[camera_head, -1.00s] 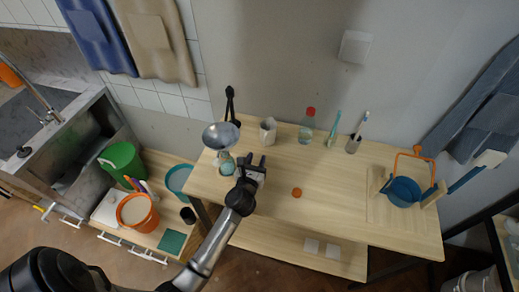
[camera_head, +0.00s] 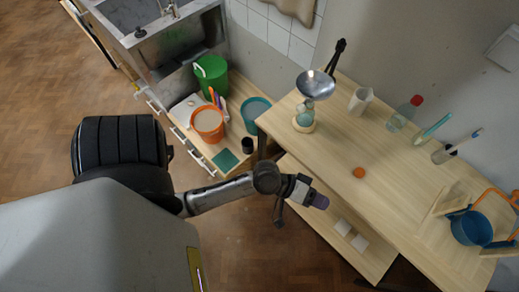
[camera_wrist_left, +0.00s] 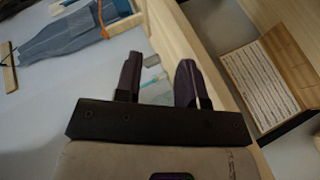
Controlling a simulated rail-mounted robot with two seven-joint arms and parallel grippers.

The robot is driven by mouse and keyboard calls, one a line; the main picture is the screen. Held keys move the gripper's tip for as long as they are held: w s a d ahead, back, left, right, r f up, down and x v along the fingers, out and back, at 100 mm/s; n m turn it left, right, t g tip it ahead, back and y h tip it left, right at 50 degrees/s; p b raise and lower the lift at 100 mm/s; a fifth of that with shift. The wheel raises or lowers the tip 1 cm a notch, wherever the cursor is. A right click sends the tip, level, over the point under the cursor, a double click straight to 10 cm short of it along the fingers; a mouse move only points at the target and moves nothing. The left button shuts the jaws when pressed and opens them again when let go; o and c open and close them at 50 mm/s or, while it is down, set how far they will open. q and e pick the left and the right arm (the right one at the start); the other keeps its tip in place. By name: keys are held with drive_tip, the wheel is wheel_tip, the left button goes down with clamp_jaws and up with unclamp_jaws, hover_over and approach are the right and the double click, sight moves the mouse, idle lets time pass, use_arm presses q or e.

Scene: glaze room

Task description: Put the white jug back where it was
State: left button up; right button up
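A small white jug (camera_head: 361,100) stands upright at the back of the wooden table (camera_head: 330,150), between the metal funnel and the clear bottle. Nothing holds it. My left gripper (camera_head: 319,202) is just off the table's front edge in the head view, apart from the jug. In the left wrist view my left gripper's dark fingers (camera_wrist_left: 160,80) are spread, with only background visible between them. I cannot pick out the jug in the wrist view. My right gripper is not in view.
A red-capped bottle (camera_head: 404,114), brushes and a blue pot (camera_head: 470,228) stand along the right. An orange disc (camera_head: 359,172) lies near the front edge. Green and orange buckets (camera_head: 208,122) stand lower left.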

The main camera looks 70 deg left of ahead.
use_arm(q)
drive_tip(key=s+a+f+m+g+y, duration=0.2)
drive_tip(key=s+a+m+g+y, duration=0.1)
drive_tip(key=s, duration=0.4)
drive_tip(key=s+a+f+m+g+y, duration=0.2)
drive_tip(key=s+m+g+y, duration=0.2)
drive_tip(key=s, duration=0.4)
drive_tip(key=shift+s+a+f+m+g+y, duration=0.2)
drive_tip(key=shift+a+f+m+g+y, duration=0.15)
drive_tip(key=shift+m, duration=0.25)
drive_tip(key=shift+c, duration=0.5)
